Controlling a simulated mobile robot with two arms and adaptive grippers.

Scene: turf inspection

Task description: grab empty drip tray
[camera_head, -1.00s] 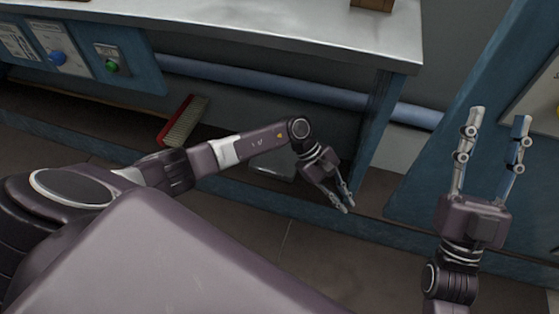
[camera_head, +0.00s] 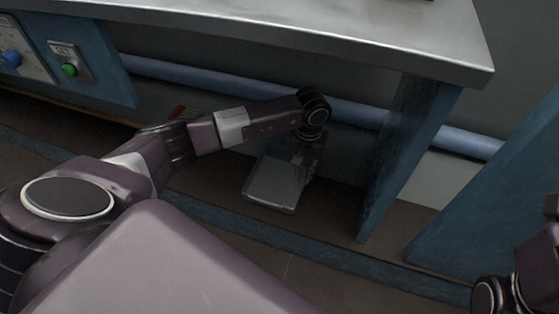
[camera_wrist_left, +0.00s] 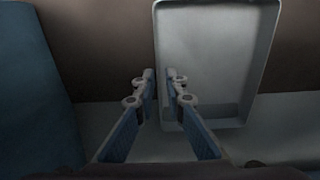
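The drip tray is a shallow grey rectangular tray (camera_head: 270,190) with a raised rim, lying on the low shelf under the bench. No contents show in it. In the left wrist view the tray (camera_wrist_left: 215,50) fills the upper middle. My left gripper (camera_wrist_left: 160,74) is narrowly open, a small gap between its fingertips. The tray's left rim shows in line with that gap; I cannot tell whether the fingers touch it. In the head view the left gripper is dim under the wrist, partly over the tray's far end. My right gripper is mostly cut off at the right edge.
The metal bench top (camera_head: 300,35) overhangs the shelf. A blue pipe (camera_head: 355,112) runs behind, and a blue bench leg (camera_head: 400,155) stands right of the tray. A blue cabinet (camera_head: 495,210) stands at right.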

